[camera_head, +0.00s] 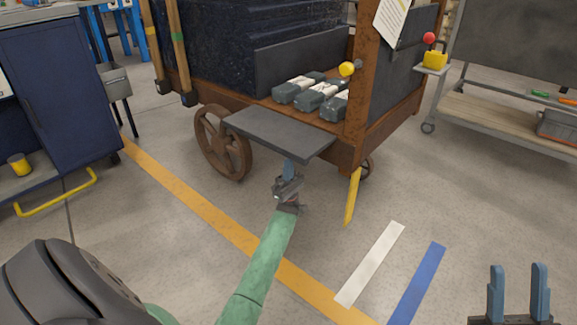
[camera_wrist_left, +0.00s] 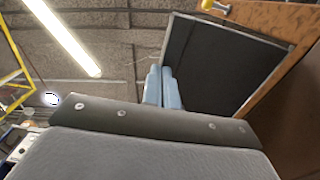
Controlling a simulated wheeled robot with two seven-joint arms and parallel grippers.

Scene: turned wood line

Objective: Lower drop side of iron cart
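The iron cart (camera_head: 360,115) has rust-brown posts and a bottom rail. Its dark grey drop side (camera_head: 278,134) sticks out from the bed, about level, and the opening above it is clear. It also shows from below in the left wrist view as a black panel with a grey frame (camera_wrist_left: 225,68). My left gripper (camera_head: 289,168) is under the panel's outer part, fingers up. In the left wrist view its blue fingers (camera_wrist_left: 163,88) lie side by side, close to the panel; contact is not clear. My right gripper (camera_head: 518,290) is open and empty, away from the cart.
Grey-and-white blocks (camera_head: 308,94) lie inside the cart. A yellow knob (camera_head: 347,69) is on the corner post. A spoked wheel (camera_head: 222,143) and a yellow bar (camera_head: 352,196) are below. A blue cabinet (camera_head: 65,95) stands left, a shelf rack (camera_head: 515,115) right. The front floor is clear.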

